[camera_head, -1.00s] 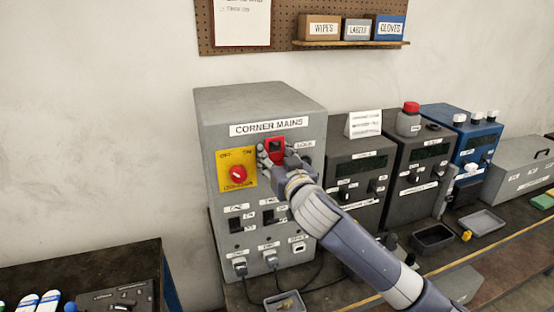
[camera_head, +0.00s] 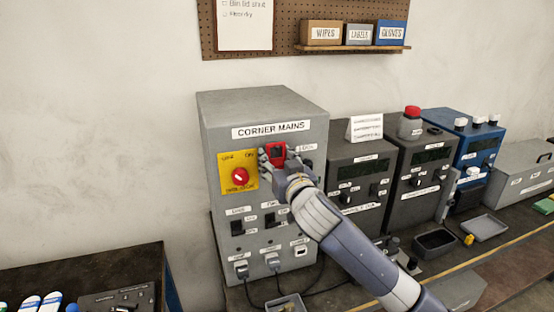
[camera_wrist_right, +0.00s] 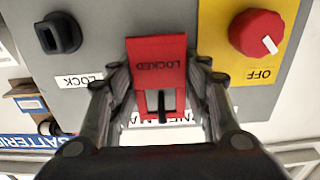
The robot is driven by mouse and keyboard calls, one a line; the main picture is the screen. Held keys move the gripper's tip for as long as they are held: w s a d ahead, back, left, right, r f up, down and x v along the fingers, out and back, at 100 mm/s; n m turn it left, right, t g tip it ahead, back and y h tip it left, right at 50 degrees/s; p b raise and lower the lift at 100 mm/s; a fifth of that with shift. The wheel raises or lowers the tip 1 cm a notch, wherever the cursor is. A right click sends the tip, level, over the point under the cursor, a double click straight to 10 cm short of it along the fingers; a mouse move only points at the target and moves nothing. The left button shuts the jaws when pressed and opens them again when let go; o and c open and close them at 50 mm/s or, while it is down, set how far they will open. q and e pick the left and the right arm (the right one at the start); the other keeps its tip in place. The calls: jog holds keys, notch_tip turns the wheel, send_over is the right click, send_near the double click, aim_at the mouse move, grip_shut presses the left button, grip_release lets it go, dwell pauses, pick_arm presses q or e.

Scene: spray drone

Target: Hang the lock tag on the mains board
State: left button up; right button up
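The mains board is a grey box labelled CORNER MAINS (camera_head: 312,108), standing on the bench in the head view. The red lock tag (camera_head: 276,150) is at its upper front, right of the yellow plate with the red knob (camera_head: 240,176). In the right wrist view the tag (camera_wrist_right: 157,50) reads LOCKED upside down, with a dark upright piece in its lower opening. My right gripper (camera_wrist_right: 163,80) has a finger against each side of the tag; it also shows in the head view (camera_head: 277,168). Whether the tag touches the board or a hook is unclear. My left gripper is out of view.
A dark switch (camera_wrist_right: 58,33) above a LOCK label sits beside the tag. Grey instruments (camera_head: 360,150) and a blue one (camera_head: 470,130) stand right of the board. A small tray (camera_head: 286,303) and cables lie before it. The wall left of it is clear.

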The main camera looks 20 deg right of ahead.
jog(key=shift+o, duration=0.7)
jog(key=shift+w+f, duration=0.25)
jog(key=shift+s, duration=0.15)
